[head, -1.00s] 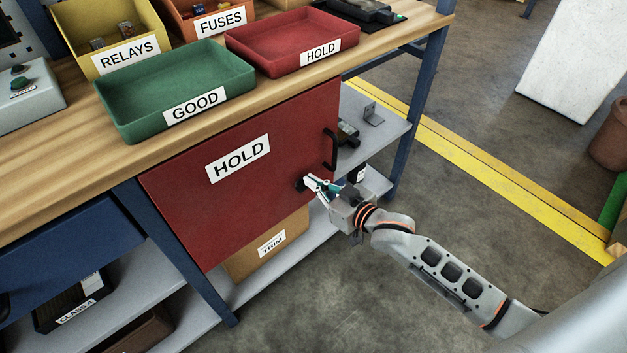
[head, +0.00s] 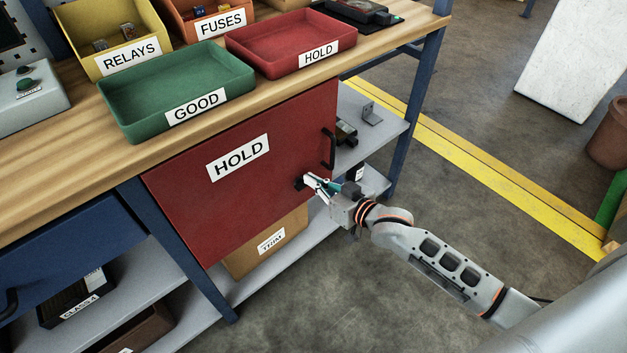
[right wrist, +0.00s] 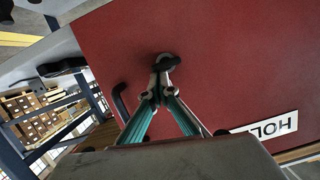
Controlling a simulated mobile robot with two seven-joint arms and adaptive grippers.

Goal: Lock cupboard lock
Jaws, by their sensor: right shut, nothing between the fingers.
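The red cupboard (head: 240,210) under the bench has a HOLD label and a black handle (head: 329,149) near its right edge. Its front also fills much of the right wrist view (right wrist: 215,80). The small dark lock (head: 299,183) sits on the front, below and left of the handle. In the right wrist view the lock (right wrist: 167,61) is round with a dark knob. My right gripper (head: 308,180) is shut and empty, with its fingertips (right wrist: 160,75) right at the lock. Whether they touch it I cannot tell. My left gripper is not in view.
Green GOOD tray (head: 120,128) and red HOLD tray (head: 256,66) stand on the wooden benchtop above. A blue table leg (head: 405,125) and grey shelf (head: 385,128) are right of the cupboard. A cardboard box (head: 246,262) lies below. The floor in front is clear.

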